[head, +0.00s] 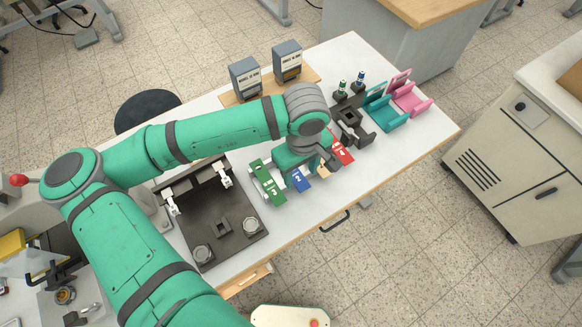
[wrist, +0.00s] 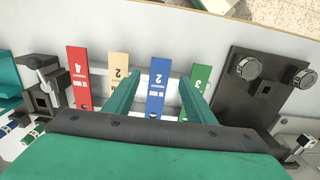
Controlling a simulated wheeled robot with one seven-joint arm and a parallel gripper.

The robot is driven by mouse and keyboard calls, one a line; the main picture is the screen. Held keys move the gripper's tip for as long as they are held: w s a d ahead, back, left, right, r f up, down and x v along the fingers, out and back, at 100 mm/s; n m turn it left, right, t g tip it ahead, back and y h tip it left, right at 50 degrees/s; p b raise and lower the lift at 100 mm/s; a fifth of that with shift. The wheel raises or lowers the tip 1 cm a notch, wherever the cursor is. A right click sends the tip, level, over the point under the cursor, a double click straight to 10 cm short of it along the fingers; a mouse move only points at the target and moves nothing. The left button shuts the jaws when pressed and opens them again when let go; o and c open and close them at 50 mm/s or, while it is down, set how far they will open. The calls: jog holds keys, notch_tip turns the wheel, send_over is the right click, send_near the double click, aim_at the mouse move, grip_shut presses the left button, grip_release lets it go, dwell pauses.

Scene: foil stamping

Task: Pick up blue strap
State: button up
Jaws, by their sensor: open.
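The blue strap (wrist: 157,88) lies flat in the wrist view, in a row with a red strap (wrist: 80,78), a beige strap (wrist: 120,68) and a green strap (wrist: 202,78). It carries white markings. My gripper (wrist: 160,82) is open, with one green finger on each side of the blue strap in this view. I cannot tell its height above the strap. In the head view the blue strap (head: 299,180) shows partly beneath my gripper (head: 318,166), between the green strap (head: 268,184) and the mostly covered beige strap (head: 323,171).
A dark plate with two round knobs (head: 208,232) lies left of the straps. A dark clamp fixture (head: 350,128) stands to their right, with teal (head: 385,114) and pink (head: 411,100) holders beyond. Two grey boxes (head: 245,78) (head: 287,62) stand at the back. The white table's front edge is close to the straps.

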aim_at(301, 184)
jog(key=shift+f, duration=1.3)
jog(key=shift+w, duration=0.1)
jog(key=c, duration=1.1)
